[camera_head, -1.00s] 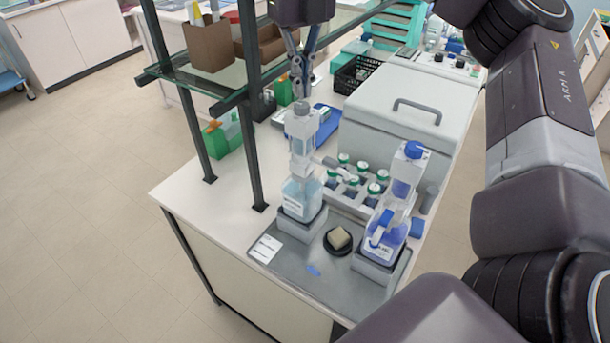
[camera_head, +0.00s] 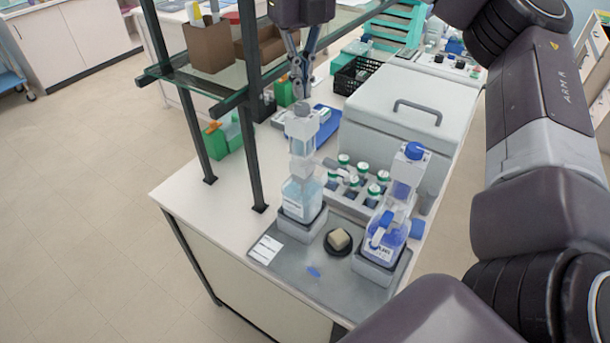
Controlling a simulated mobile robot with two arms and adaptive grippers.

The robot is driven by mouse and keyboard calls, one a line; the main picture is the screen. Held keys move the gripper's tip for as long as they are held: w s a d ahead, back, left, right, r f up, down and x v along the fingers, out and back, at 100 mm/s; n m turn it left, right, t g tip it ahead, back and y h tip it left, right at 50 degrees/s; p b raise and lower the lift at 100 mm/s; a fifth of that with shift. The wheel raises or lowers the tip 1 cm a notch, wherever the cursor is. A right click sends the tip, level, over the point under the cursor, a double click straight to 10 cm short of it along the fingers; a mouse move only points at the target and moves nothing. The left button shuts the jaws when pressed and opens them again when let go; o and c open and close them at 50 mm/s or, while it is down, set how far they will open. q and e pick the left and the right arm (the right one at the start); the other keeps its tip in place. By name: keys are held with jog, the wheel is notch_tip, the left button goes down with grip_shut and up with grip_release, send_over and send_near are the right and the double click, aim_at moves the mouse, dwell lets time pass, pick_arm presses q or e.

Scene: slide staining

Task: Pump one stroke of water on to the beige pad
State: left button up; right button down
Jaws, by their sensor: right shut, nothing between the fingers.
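The pump bottle with pale blue liquid (camera_head: 302,198) stands upright in a grey holder on the tray; I take it for the water. Its clear pump head (camera_head: 301,127) is on top. My right gripper (camera_head: 301,104) points down, shut and empty, with its fingertips at the top of that pump head. They look in contact, but the exact touch is hard to see. The beige pad (camera_head: 339,238) lies in a round black dish (camera_head: 338,252) between the two bottles. I cannot make out water on it. My left gripper is not in view.
A second pump bottle with blue liquid (camera_head: 385,238) stands right of the pad on the grey tray (camera_head: 300,268). Green-capped vials (camera_head: 361,174) sit in a rack behind. A shelf post (camera_head: 250,130) stands close left of my gripper. A large white box (camera_head: 410,110) is behind.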

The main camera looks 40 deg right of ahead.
aim_at(302, 106)
jog(key=shift+f, duration=0.15)
jog(key=shift+f+b, duration=1.05)
jog(key=shift+f, duration=0.3)
jog(key=shift+s+f, duration=0.1)
jog(key=shift+f, duration=0.05)
jog(key=shift+r+p, duration=1.1)
jog(key=shift+r, duration=0.45)
jog(key=shift+r, duration=0.15)
notch_tip(302, 106, up, 5)
jog(key=p, duration=0.4)
